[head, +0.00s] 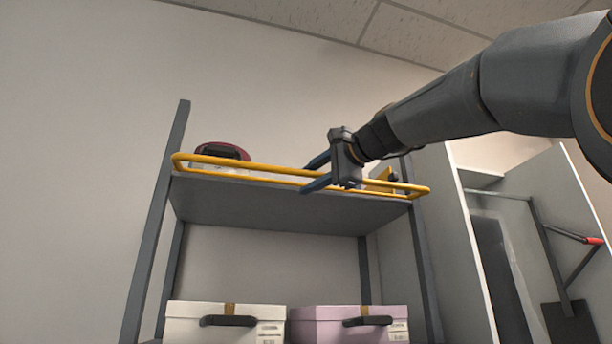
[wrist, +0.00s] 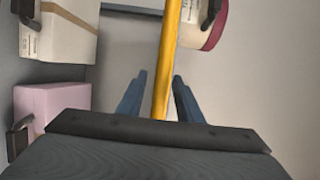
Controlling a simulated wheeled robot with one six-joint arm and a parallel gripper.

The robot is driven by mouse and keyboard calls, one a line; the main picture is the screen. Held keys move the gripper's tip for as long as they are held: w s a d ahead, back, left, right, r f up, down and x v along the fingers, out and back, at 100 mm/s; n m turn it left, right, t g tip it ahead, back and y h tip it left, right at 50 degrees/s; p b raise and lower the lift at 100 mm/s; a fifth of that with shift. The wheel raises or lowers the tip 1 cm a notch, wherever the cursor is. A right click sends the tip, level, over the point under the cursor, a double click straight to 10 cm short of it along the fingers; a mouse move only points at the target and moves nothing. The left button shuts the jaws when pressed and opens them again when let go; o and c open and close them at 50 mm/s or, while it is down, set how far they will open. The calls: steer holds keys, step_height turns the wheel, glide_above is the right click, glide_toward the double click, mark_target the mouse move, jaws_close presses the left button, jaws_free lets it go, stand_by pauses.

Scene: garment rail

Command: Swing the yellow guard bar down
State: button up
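The yellow guard bar (head: 250,167) runs along the front edge of the rack's top shelf in the head view, and it stands up at shelf level. In the wrist view the bar (wrist: 169,60) passes between the two blue fingers of my gripper (wrist: 159,95). My gripper (head: 312,175) is at the bar, right of its middle in the head view. The fingers are apart, with a gap visible on both sides of the bar. The gripper body hides part of the bar in the head view.
A container with a dark red lid (head: 222,151) sits on the top shelf (head: 270,207) behind the bar. A white box (head: 190,316) and a pink box (head: 335,325) stand lower down. An open cabinet (head: 520,240) is at right.

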steer(key=shift+x, duration=0.95)
steer(key=shift+d, duration=0.1)
steer(key=shift+c, duration=0.5)
jaws_close()
steer(key=shift+p, duration=0.55)
